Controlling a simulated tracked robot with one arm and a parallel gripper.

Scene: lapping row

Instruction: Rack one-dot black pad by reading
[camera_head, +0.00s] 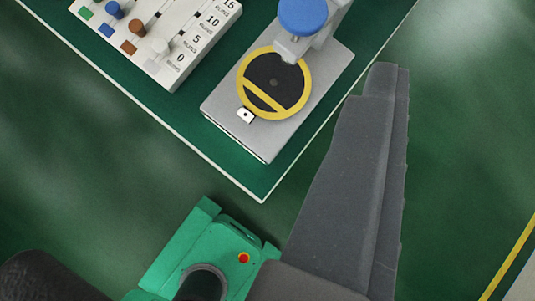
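A black round pad (285,78) with a yellow rim and a yellow bar across it lies on a grey plate (266,137) in the head view. A small white tag with one black dot (245,116) sits at its lower left edge. A grey arm with a blue round knob (303,15) reaches over the pad's upper edge and hides part of it. My gripper (384,80) shows as dark grey fingers at the right, overlapping from this angle. They are apart from the pad in the picture, nothing shows held, and their opening cannot be made out.
Rack and plate stand on a green mat (247,182) with a white border. Open green floor surrounds it. A yellow line (511,254) runs at the lower right.

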